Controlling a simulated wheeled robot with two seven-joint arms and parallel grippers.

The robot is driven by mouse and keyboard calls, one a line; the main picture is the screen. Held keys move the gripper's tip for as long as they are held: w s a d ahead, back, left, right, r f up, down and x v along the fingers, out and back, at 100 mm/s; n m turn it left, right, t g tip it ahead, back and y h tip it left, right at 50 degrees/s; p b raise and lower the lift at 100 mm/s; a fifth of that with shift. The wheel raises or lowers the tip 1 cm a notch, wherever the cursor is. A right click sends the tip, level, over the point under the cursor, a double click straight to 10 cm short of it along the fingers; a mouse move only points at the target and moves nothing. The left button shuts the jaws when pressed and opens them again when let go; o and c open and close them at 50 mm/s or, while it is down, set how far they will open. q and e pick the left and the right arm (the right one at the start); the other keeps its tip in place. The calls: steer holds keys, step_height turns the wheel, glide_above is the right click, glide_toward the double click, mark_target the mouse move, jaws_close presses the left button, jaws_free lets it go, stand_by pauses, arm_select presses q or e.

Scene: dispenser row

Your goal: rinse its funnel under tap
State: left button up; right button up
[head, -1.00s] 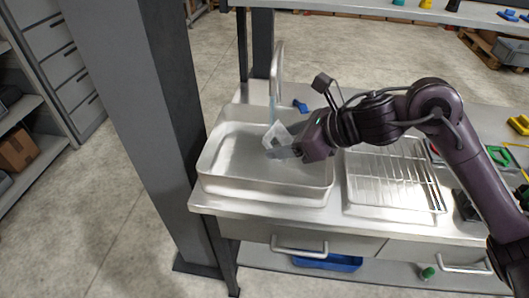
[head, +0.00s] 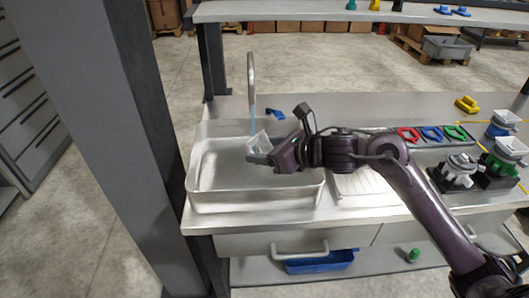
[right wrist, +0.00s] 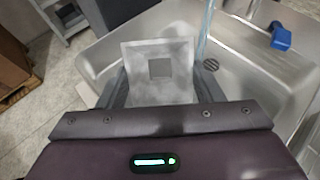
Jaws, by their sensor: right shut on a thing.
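My right gripper (head: 262,159) is shut on a pale, see-through funnel with a square rim (head: 261,142), held tilted over the sink basin (head: 205,192). In the right wrist view the funnel (right wrist: 160,92) sits between the two fingers, with a darker square opening in its middle. The curved metal tap (head: 251,72) stands behind the basin, and a thin blue water stream (head: 253,117) comes down from it. In the head view the stream meets the funnel's upper edge; in the wrist view it passes beside the funnel's right edge. My left gripper is out of view.
Farther right are red, blue and green rings (head: 432,133) and dispensers (head: 460,168). A grey post (head: 95,130) stands at the left.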

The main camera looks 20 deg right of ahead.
steer(key=w+d+b, duration=0.1)
steer(key=w+d, duration=0.1)
steer(key=w, duration=0.6)
steer(key=shift+f, duration=0.45)
steer(key=shift+d, duration=0.1)
stand_by(3.0)
steer(key=shift+s+a+r+b, duration=0.3)
steer(key=shift+s+a, duration=0.1)
steer(key=shift+s, duration=1.05)
steer(key=shift+s+a+r+b, duration=0.25)
steer(key=shift+s+a, duration=0.2)
steer(key=shift+s, duration=1)
steer(key=shift+s+a+r+b, duration=0.2)
steer(key=shift+s+a+b, duration=0.2)
steer(key=shift+s, duration=1.05)
